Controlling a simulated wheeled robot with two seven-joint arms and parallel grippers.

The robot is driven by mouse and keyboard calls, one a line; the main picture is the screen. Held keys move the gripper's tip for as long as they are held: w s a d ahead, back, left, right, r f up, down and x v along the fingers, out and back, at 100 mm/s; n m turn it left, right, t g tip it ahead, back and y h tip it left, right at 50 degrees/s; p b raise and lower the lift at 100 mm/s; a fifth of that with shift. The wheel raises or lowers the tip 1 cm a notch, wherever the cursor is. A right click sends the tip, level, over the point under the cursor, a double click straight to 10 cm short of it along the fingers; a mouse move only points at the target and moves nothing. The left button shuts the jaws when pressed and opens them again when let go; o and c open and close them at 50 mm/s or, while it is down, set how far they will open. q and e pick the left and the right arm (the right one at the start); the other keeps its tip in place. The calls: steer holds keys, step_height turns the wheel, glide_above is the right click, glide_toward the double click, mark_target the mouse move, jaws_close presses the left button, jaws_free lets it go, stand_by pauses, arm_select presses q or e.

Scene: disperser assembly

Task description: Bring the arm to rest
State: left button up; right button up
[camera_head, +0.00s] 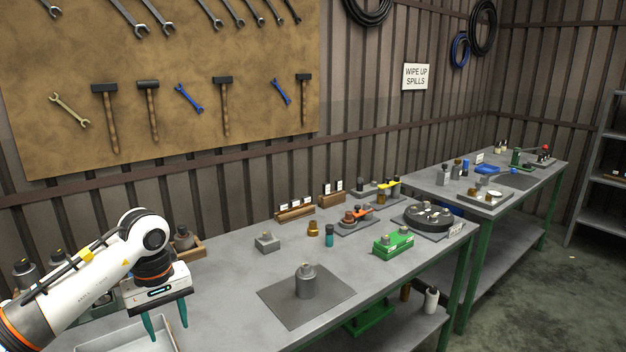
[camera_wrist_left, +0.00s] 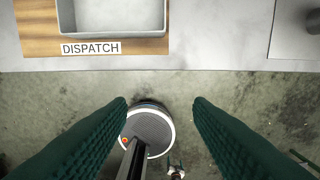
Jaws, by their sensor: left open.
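My left gripper (camera_head: 166,322) hangs at the lower left of the head view, its two green fingers apart and pointing down, with nothing between them. In the left wrist view the open fingers (camera_wrist_left: 160,125) are over the floor just off the table's front edge. A grey tray (camera_wrist_left: 112,33) on a wooden board with a DISPATCH label (camera_wrist_left: 91,48) lies beyond the fingers; part of a tray (camera_head: 120,340) also shows below the gripper in the head view.
A dark mat (camera_head: 335,305) with a grey cylindrical part (camera_head: 306,283) lies mid-table. A wooden holder (camera_head: 190,249) stands behind my left arm.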

arm_select(q)
steer(key=w+d+f+n+t+h, duration=0.2)
steer(key=d+f+n+t+h, duration=0.1)
steer(key=d+f+n+h, duration=1.3)
steer(key=s+a+f+n+t+y, duration=0.1)
steer(key=a+f+n+t+y, duration=0.2)
steer(key=f+n, duration=0.65)
steer(key=s+a+f+n+t+y, duration=0.1)
steer(key=a+f+n+t+y, duration=0.15)
steer(key=f+n+t, duration=0.7)
steer(key=s+a+f+n+g+y, duration=0.3)
steer(key=s+f+n+g+y, duration=0.1)
steer(key=s+f+n, duration=0.55)
steer(key=s+a+f+n+g+y, duration=0.4)
steer(key=s+f+n+y, duration=0.1)
steer(key=s+f+n, duration=0.5)
steer(key=s+f+n+g, duration=0.3)
steer(key=s+f+n, duration=0.1)
steer(key=s, duration=1)
steer(key=s+f+n+g+y, duration=0.1)
steer(key=s+f+n+g, duration=0.2)
steer(key=s, duration=1.1)
steer(key=shift+f+n, duration=0.35)
steer(key=shift+f, duration=0.3)
